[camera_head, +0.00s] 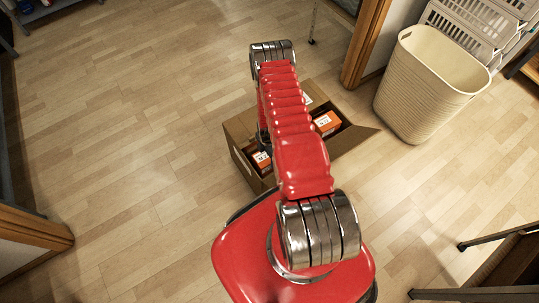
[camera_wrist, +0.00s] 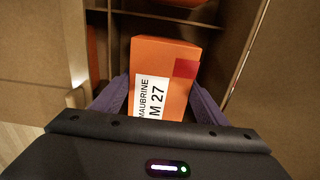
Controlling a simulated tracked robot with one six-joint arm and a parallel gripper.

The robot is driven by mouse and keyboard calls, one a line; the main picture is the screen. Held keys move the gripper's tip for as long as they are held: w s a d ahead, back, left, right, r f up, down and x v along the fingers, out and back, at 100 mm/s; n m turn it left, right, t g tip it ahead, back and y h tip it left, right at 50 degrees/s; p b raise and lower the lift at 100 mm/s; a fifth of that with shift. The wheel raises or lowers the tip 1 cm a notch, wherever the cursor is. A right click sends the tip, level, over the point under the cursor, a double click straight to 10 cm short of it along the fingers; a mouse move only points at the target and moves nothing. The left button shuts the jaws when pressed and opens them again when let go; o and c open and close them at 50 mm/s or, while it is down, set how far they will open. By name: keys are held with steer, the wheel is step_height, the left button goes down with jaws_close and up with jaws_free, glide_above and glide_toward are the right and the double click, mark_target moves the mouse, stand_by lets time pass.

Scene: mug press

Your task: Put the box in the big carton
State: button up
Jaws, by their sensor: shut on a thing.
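The big carton (camera_head: 353,141) stands open on the floor under my arm. Orange boxes show inside it, one at the right (camera_head: 327,123) and one at the front left (camera_head: 262,160). In the wrist view, my gripper (camera_wrist: 158,100) is shut on an orange box (camera_wrist: 180,58) with a white label reading "MAUBRINE M 27" and a dark red square. Its purple fingers are on either side of the box. Cardboard walls (camera_wrist: 275,95) surround it there. My arm hides the gripper and the middle of the carton in the head view.
A cream laundry basket (camera_head: 425,90) stands right of the carton, with white crates (camera_head: 470,30) behind it. A wooden door post (camera_head: 365,42) rises at the back. Table parts (camera_head: 490,270) are at the lower right. The floor (camera_head: 120,130) at the left is clear.

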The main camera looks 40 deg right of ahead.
steer(key=o, duration=1.3)
steer(key=shift+f, duration=0.1)
steer(key=shift+r, duration=6.1)
